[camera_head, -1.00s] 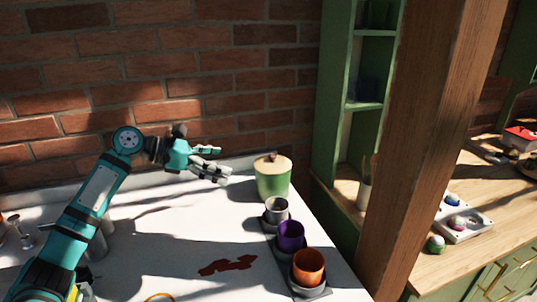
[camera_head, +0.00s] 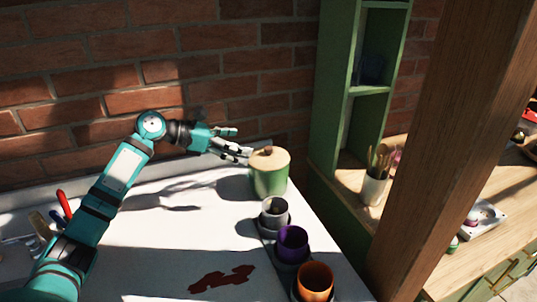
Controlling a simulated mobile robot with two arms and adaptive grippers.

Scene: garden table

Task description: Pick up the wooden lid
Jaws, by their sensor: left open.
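The wooden lid (camera_head: 274,160) is a round, pale disc with a darker knob on top. It sits on a green jar (camera_head: 270,182) at the back right corner of the white table. My left gripper (camera_head: 244,145) is open and empty. It reaches in from the left, its fingers pointing right, with the fingertips close to the lid's knob. I cannot tell whether they touch it. My right gripper is not in view.
Grey, purple (camera_head: 292,243) and orange (camera_head: 315,281) cups stand in a row in front of the jar along the right table edge. A brick wall is behind. A wooden post (camera_head: 455,130) stands to the right. The table's middle is mostly clear, with a dark red stain (camera_head: 221,278).

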